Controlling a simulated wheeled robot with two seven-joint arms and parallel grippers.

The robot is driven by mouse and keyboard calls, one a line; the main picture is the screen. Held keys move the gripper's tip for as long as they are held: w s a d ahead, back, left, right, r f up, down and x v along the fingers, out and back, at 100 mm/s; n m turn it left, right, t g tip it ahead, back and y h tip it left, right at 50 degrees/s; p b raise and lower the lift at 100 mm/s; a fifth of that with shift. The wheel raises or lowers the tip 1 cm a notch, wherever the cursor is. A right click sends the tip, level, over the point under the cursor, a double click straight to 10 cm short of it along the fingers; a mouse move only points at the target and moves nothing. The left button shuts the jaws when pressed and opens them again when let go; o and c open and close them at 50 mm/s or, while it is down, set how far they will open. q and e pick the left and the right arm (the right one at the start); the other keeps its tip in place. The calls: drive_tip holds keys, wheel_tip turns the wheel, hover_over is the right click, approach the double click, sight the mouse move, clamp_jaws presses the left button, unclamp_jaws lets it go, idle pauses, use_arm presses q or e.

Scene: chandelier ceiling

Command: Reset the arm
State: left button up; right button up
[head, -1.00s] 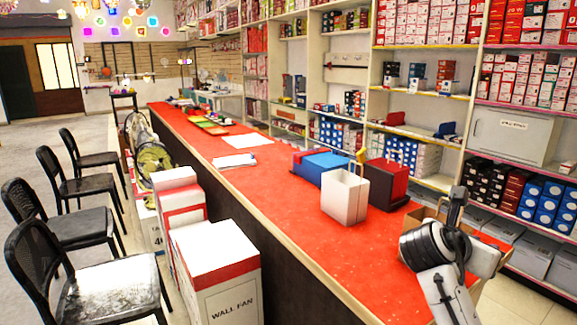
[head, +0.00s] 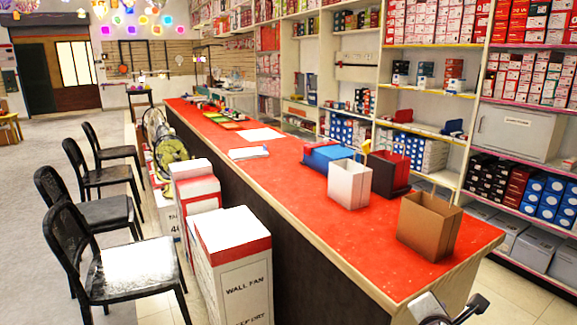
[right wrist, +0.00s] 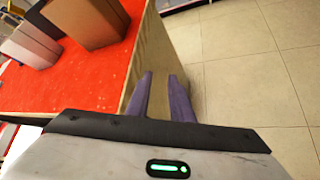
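In the right wrist view my right gripper (right wrist: 165,97) has its two fingers spread apart, with nothing between them. It hangs beside the end of the red counter (right wrist: 70,88), whose wooden edge shows behind the fingers. Only a small part of my right arm shows at the bottom right of the head view, below the counter's near corner. The red counter (head: 340,245) runs from the near right to the far left. My left gripper is not in view.
A brown paper bag (head: 425,228) stands near the counter's near end, with a white bag (head: 348,186), a dark red and black bag (head: 390,172) and a blue box (head: 325,155) behind it. Wall fan boxes (head: 235,265) and black chairs (head: 110,240) stand left. Tiled floor (right wrist: 265,65) is clear at right.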

drive_tip(key=s+a+f+m+y, duration=0.35)
drive_tip(key=s+a+f, duration=0.3)
drive_tip(key=f, duration=0.25)
drive_tip(key=s+a+f+m+y, duration=0.3)
drive_tip(key=s+a+f+m, duration=0.2)
drive_tip(key=s+f, duration=0.3)
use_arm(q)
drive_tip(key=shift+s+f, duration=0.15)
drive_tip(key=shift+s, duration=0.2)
use_arm(e)
drive_tip(key=s+a+f+m+y, duration=0.3)
drive_tip(key=s+a+f+m, duration=0.2)
drive_tip(key=s+m, duration=0.5)
drive_tip(key=s+a, duration=0.2)
drive_tip(key=shift+s+a+f, duration=0.2)
drive_tip(key=shift+s, duration=0.15)
drive_tip(key=shift+y, duration=0.25)
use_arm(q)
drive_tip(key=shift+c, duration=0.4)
